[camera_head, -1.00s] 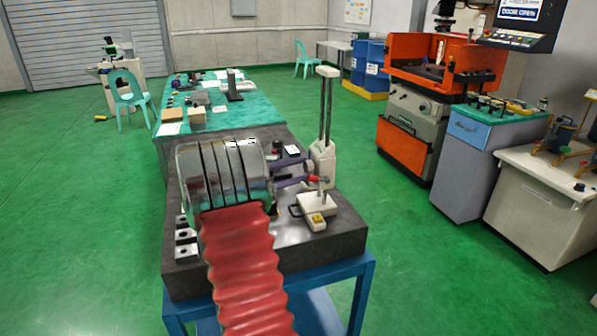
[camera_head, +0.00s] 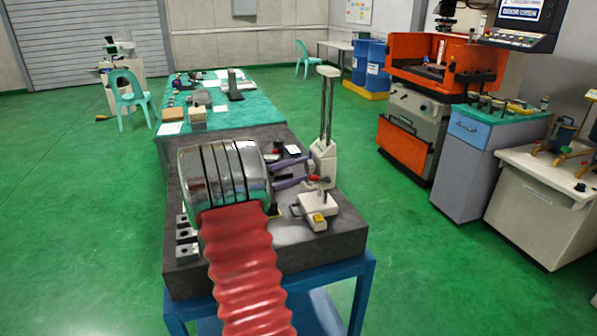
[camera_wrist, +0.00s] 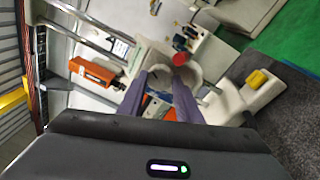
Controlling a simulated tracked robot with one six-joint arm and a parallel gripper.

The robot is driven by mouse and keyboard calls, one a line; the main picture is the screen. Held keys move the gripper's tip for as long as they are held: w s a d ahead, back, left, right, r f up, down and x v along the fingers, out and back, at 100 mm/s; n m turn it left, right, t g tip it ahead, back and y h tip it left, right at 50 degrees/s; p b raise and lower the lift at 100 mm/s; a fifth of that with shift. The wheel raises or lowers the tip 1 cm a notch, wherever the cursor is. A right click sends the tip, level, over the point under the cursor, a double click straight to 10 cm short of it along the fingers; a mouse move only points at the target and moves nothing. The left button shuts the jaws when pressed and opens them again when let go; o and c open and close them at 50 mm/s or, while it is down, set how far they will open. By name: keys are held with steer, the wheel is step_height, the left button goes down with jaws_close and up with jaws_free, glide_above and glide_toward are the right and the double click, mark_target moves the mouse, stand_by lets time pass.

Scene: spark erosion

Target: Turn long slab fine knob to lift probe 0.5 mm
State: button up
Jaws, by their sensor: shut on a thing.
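A cream measuring stand with a tall twin-rod column (camera_head: 327,105) and a base with a yellow button (camera_head: 318,217) stands on the dark slab (camera_head: 335,250), right of my arm. My gripper (camera_head: 309,171) reaches in from the left at the stand's cream carriage (camera_head: 322,160). In the wrist view my gripper (camera_wrist: 163,80) has its two purple fingers closed in on a small part at the carriage. This looks like the fine knob, mostly hidden between the fingers. A red knob (camera_wrist: 180,58) shows just beyond the fingertips. The probe tip cannot be made out.
Small dark blocks (camera_head: 187,236) lie at the slab's left edge. Small items lie behind my gripper on the slab. A green-topped table (camera_head: 258,112) stands behind. An orange machine (camera_head: 405,150) and a grey-blue cabinet (camera_head: 470,165) stand to the right, with green floor between.

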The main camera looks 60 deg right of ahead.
steer(key=m, duration=0.2)
steer(key=m+g, duration=0.1)
steer(key=m, duration=0.2)
steer(key=shift+s+d+f, duration=0.1)
steer(key=shift+d+f, duration=0.05)
steer(key=shift+f, duration=0.05)
stand_by(0.4)
steer(key=o, duration=0.8)
steer(key=shift+c, duration=0.2)
steer(key=shift+w+a, duration=0.45)
steer(key=v, duration=0.6)
steer(key=shift+a, duration=0.15)
